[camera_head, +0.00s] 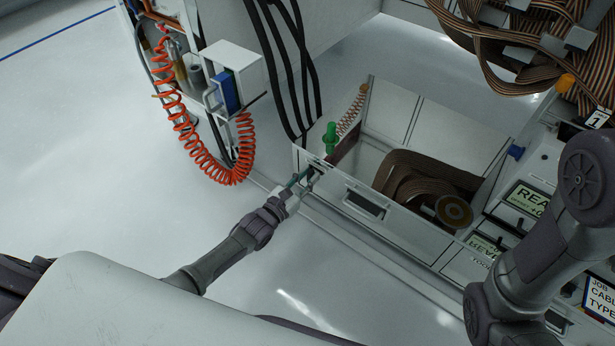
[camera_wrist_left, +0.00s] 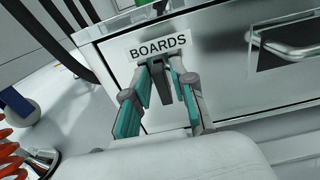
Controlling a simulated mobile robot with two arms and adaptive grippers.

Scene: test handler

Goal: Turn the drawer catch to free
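The drawer (camera_head: 315,178) bears a BOARDS label (camera_wrist_left: 160,46) on its front in the left wrist view. Below the label is a small dark upright piece (camera_wrist_left: 162,88), which looks like the catch. My left gripper (camera_wrist_left: 165,72), also in the head view (camera_head: 305,178), is at the drawer front's left end. Its two teal-padded fingers stand apart on either side of the dark piece; a narrow gap seems to show on the right. Contact is unclear, and the fingers partly hide the piece. My right arm shows at the right of the head view; its gripper is out of view.
A recessed handle (camera_head: 365,204) is right of the catch. Behind the front are a green knob (camera_head: 330,138) and a brown ribbon-cable coil (camera_head: 420,178). Black cables (camera_head: 292,75) hang close behind; an orange coiled hose (camera_head: 215,170) hangs left. The floor at left is clear.

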